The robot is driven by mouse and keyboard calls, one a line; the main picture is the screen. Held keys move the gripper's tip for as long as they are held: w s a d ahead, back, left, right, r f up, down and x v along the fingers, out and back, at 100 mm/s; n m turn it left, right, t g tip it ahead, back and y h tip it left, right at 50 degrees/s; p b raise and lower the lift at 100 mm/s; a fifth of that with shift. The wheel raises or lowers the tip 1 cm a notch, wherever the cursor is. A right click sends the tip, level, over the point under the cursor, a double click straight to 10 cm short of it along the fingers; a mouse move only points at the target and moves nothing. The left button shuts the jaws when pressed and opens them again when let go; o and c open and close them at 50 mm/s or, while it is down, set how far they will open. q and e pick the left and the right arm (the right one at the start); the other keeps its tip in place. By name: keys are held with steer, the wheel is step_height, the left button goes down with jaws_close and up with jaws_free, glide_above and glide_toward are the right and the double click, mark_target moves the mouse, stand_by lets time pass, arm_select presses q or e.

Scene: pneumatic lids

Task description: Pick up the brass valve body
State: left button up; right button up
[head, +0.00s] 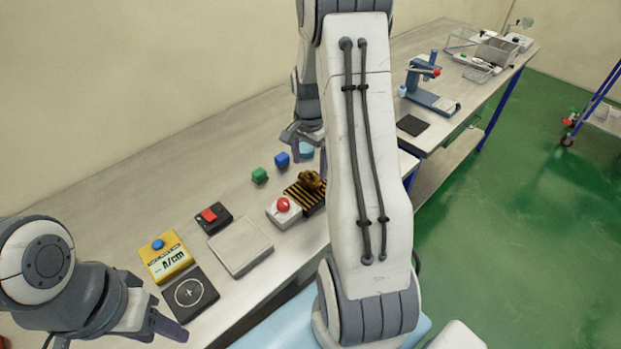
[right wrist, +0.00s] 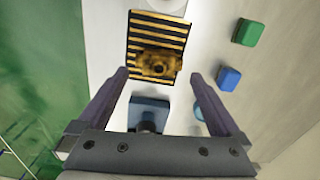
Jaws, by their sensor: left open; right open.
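The brass valve body (head: 311,180) sits on a mat with black and yellow stripes (head: 291,192) on the bench, partly hidden by my right arm in the head view. In the right wrist view the valve body (right wrist: 158,64) lies on the striped mat (right wrist: 158,28), beyond and roughly between the fingertips. My right gripper (right wrist: 160,78) is open with nothing between its fingers. My left gripper (head: 160,331) is at the lower left, near the bench's front edge, apart from the valve body.
A green cube (head: 259,175) and a blue cube (head: 282,159) stand behind the mat. A red-button box (head: 284,212) is beside it. A grey plate (head: 240,247), a yellow tester (head: 165,258) and a black pad (head: 190,294) lie to the left. A blue press (head: 432,88) stands farther back.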

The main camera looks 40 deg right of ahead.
mark_target(310, 174)
steer(key=shift+f+p, duration=1)
steer(key=shift+f, duration=1.95)
steer(key=c, duration=1.4)
steer(key=shift+d, duration=0.1)
steer(key=shift+c, duration=0.7)
steer(key=shift+r, duration=0.1)
steer(key=shift+r, duration=0.1)
